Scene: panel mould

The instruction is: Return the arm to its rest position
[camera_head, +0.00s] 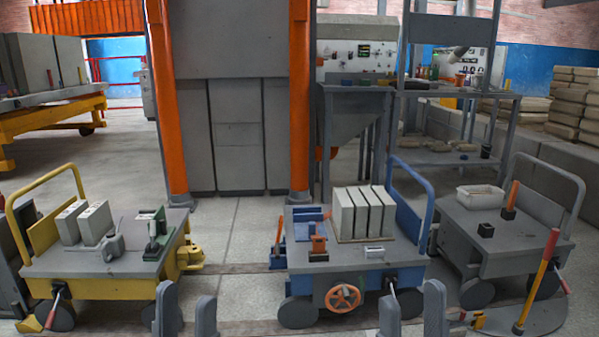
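My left gripper (186,312) shows at the bottom edge, left of centre. Its two grey fingers point up and stand apart with nothing between them. My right gripper (412,312) shows at the bottom edge, right of centre. Its two fingers are also apart and empty. Only the fingers show; the arms themselves are out of view. Both grippers appear in front of the carts, the left one near the yellow cart (110,262) and the right one near the blue cart (300,261).
Grey panels (362,212) stand on the blue cart, which has an orange handwheel (343,297). Blocks (95,222) stand on the yellow cart. A grey cart (480,228) bears a white tray (480,196). A long-handled tool (537,282) leans at right. Floor shows between the carts.

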